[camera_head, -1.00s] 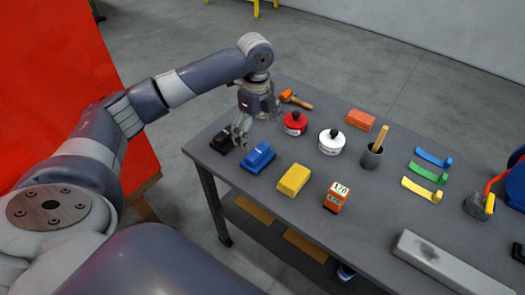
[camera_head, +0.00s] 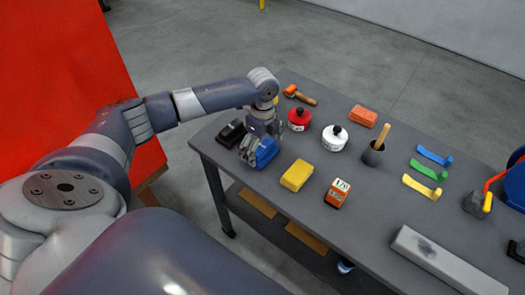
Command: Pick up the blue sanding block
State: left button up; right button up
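The blue sanding block (camera_head: 265,154) is on the grey table near its left end, between the black block and the yellow block. My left gripper (camera_head: 259,151) comes down over it from above, with its fingers at the block's sides. The fingers hide part of the block, and I cannot tell whether they are shut on it or just around it. The block looks to be at table height. My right gripper is not in view.
A black block (camera_head: 231,133) stands close left of the gripper, and a yellow block (camera_head: 297,175) close right. Behind are a red tin (camera_head: 299,121), a white tin (camera_head: 333,140) and an orange-headed roller (camera_head: 300,95). An orange numbered box (camera_head: 338,193) stands in front.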

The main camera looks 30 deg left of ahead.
aim_at(261, 147)
pick_arm(q)
jog(key=c, duration=0.4)
jog(key=shift+s, duration=0.1)
jog(key=c, duration=0.5)
jog(key=shift+r, duration=0.15)
jog(key=shift+r+b, duration=0.4)
jog(key=shift+r, duration=0.15)
jog(key=shift+s+r+b, duration=0.2)
jog(key=shift+r+b, duration=0.25)
jog(key=shift+r, duration=0.55)
jog(key=s+d+r+b, duration=0.1)
jog(key=s+d+b, duration=0.1)
jog(key=s, duration=1.3)
jog(key=shift+d+r+b, duration=0.35)
jog(key=shift+d+b, duration=0.05)
jog(key=shift+b, duration=0.05)
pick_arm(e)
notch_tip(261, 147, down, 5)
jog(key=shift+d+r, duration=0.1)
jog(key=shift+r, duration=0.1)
pick_arm(q)
jog(key=shift+s, duration=0.1)
jog(key=shift+o, duration=0.9)
